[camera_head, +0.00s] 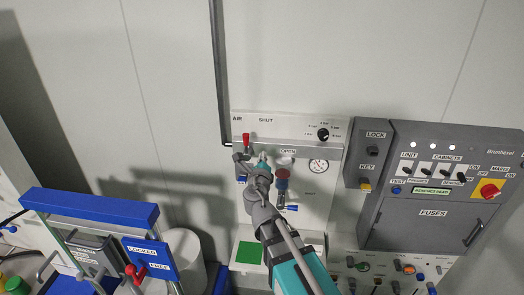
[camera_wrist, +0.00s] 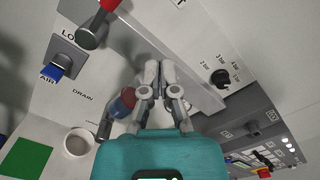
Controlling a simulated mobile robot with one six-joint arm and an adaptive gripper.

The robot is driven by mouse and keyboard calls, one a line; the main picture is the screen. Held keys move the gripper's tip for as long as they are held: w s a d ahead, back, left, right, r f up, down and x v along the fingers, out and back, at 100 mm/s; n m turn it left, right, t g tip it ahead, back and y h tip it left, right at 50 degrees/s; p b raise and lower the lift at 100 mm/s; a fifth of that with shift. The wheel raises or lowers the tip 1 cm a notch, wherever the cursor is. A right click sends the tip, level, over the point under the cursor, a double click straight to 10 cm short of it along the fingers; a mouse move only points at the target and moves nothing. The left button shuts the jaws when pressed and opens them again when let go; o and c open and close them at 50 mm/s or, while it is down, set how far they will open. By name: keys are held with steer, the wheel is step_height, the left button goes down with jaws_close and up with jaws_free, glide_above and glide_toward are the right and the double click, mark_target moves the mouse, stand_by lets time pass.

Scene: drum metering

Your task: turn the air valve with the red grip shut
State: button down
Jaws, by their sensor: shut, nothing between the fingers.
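The air valve's red grip (camera_head: 246,138) is at the left of the white air panel, and its lever points up in the head view. The SHUT label is up and to the right of it, the OPEN label lower to the right. In the wrist view the red grip (camera_wrist: 108,5) is cut by the top edge, with its grey hub below. My gripper (camera_wrist: 160,73) is shut and empty, to the right of and apart from the lever there. In the head view my gripper (camera_head: 264,158) is just below and right of the grip, partly hiding the panel.
A red-and-blue part (camera_head: 282,178) is right beside my gripper. A black knob (camera_head: 323,134) and a gauge (camera_head: 319,166) are further right, then the grey fuse box (camera_head: 433,212). A blue-topped frame (camera_head: 90,206) stands at lower left. The wall above is clear.

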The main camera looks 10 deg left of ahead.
steer(key=shift+s+d, duration=0.1)
steer(key=shift+s, duration=1.8)
steer(key=s+d+f+m+g+h+b, duration=0.1)
steer(key=d+f+m+g+h+b, duration=0.7)
steer(key=d+f+m, duration=1.45)
steer(key=s+d+f+m+g+y+b, duration=0.3)
steer(key=s+f+m+g+y+b, duration=0.4)
steer(key=m, duration=1.6)
steer(key=s+f+g+b, duration=0.2)
steer(key=s+f+g, duration=0.1)
steer(key=s+f, duration=0.2)
steer(key=shift+s+d+f, duration=0.3)
steer(key=shift+d+f, duration=0.1)
steer(key=shift+f, duration=0.45)
